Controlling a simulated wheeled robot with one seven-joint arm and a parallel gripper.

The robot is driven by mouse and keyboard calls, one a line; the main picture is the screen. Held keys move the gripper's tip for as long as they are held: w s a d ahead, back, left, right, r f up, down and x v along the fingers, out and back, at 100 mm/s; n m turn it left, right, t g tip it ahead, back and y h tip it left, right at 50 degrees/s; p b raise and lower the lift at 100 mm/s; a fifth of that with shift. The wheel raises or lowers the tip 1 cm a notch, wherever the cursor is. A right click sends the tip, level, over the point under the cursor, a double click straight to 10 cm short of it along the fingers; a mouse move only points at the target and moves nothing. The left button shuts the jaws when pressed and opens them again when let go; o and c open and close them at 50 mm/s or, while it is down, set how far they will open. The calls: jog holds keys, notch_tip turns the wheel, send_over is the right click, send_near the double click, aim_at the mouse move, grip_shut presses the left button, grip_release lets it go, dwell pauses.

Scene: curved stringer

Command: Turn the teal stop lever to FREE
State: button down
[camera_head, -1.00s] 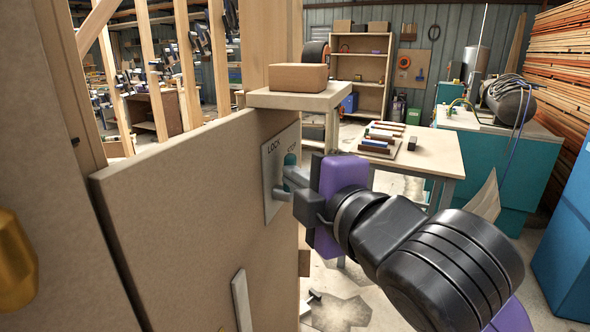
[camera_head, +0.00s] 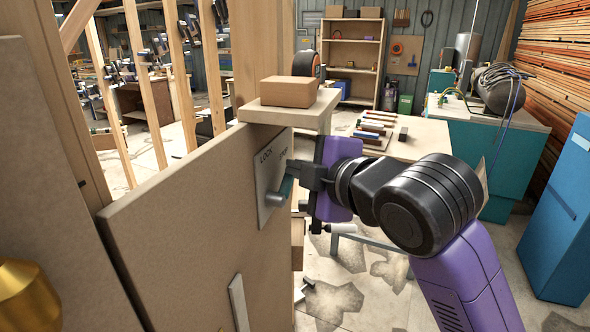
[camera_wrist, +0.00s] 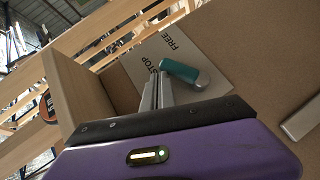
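The teal stop lever (camera_head: 285,188) sits on a pale label plate (camera_head: 264,180) fixed to a brown panel. In the wrist view the lever (camera_wrist: 180,70) has a teal arm and a rounded grey end at its right. Its teal end lies close to the printed words STOP and FREE on the plate (camera_wrist: 205,55). My gripper (camera_head: 299,173) is at the plate, just right of the lever in the head view. In the wrist view my gripper's fingers (camera_wrist: 158,82) are together with nothing seen between them, their tips beside the teal end. I cannot tell whether they touch it.
A wooden block (camera_head: 288,92) rests on a small ledge (camera_head: 292,115) just above the plate. A pale bar handle (camera_head: 239,303) is lower on the brown panel (camera_head: 180,225). A workbench (camera_head: 425,140) stands behind my arm. Open floor lies at the lower right.

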jog(key=shift+w+d+f+m+g, duration=0.2)
jog(key=shift+w+f+g, duration=0.1)
jog(key=shift+w+f, duration=0.25)
jog(key=shift+w+d+f+m+g, duration=0.1)
jog(key=shift+w+f+m+g, duration=0.15)
jog(key=shift+w, duration=0.4)
jog(key=shift+w+f, duration=0.1)
jog(key=b+v, duration=0.2)
jog(key=v, duration=0.5)
jog(key=shift+s+d, duration=0.15)
jog(key=shift+s, duration=0.15)
